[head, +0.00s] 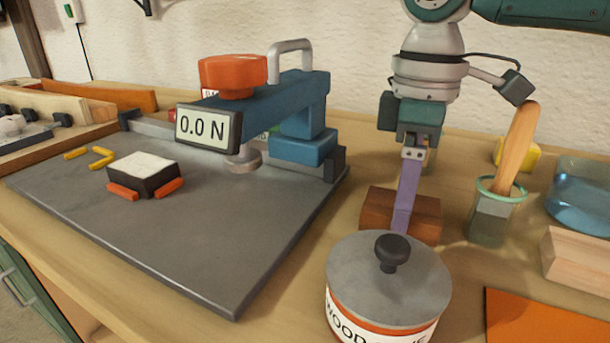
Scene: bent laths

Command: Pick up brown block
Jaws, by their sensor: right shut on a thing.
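The brown block (427,218) is at the right of centre, behind a lidded pot that hides its lower front. A purple strip (406,195) stands nearly upright, leaning slightly, with its lower end at the block. I cannot tell whether that end sits in the block or just in front of it. My right gripper (413,154) points down above the block and is shut on the upper end of the purple strip. Its jaws are apart from the block itself. My left gripper is not in view.
The lidded pot (345,264) stands close in front. A holder (490,217) with a wooden handle, a blue glass dish (582,190) and a pale wood block (577,262) are on the right. A force gauge stand (301,145) on a grey plate (190,245) is on the left.

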